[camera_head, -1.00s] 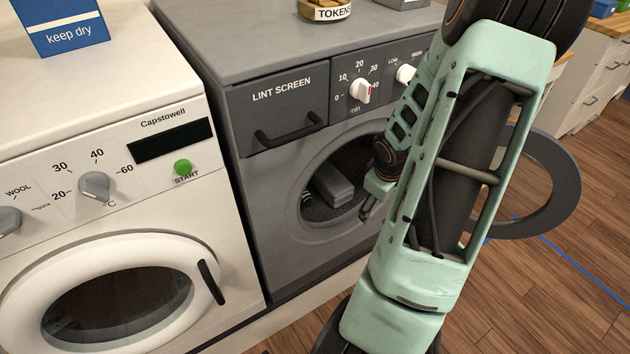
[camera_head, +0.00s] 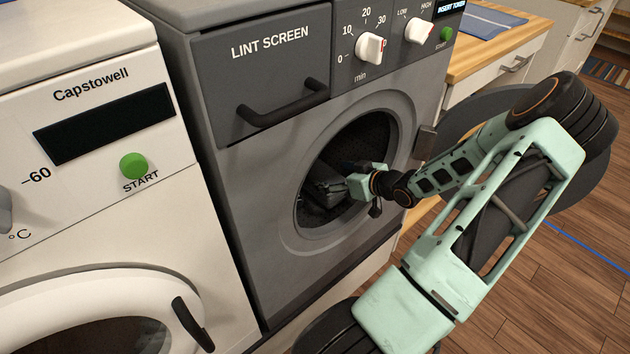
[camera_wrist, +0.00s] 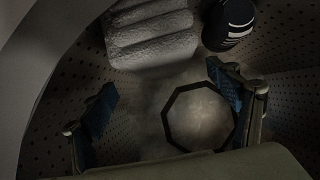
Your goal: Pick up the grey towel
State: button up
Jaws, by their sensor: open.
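The grey towel (camera_wrist: 150,35) is a folded, ribbed bundle inside the dryer drum, at the top of the wrist view.
A dark rolled item with white stripes (camera_wrist: 230,24) lies right of the towel. The grey dryer's round opening rim (camera_head: 292,222) surrounds my gripper closely. The open dryer door (camera_head: 470,115) is behind my arm. A white washer (camera_head: 110,215) stands left.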

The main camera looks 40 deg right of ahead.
aim_at(322, 174)
jog(key=b+x, duration=0.1)
jog(key=x, duration=0.1)
jog(key=b+x, duration=0.2)
jog(key=x, duration=0.1)
jog(key=shift+w+a+f, duration=0.15)
jog(key=shift+a+f, duration=0.1)
jog(key=shift+f, duration=0.1)
jog(key=shift+w, duration=0.2)
jog(key=shift+r, duration=0.1)
jog(key=c, duration=1.4)
notch_tip(322, 174, up, 10)
jog(key=p, duration=0.5)
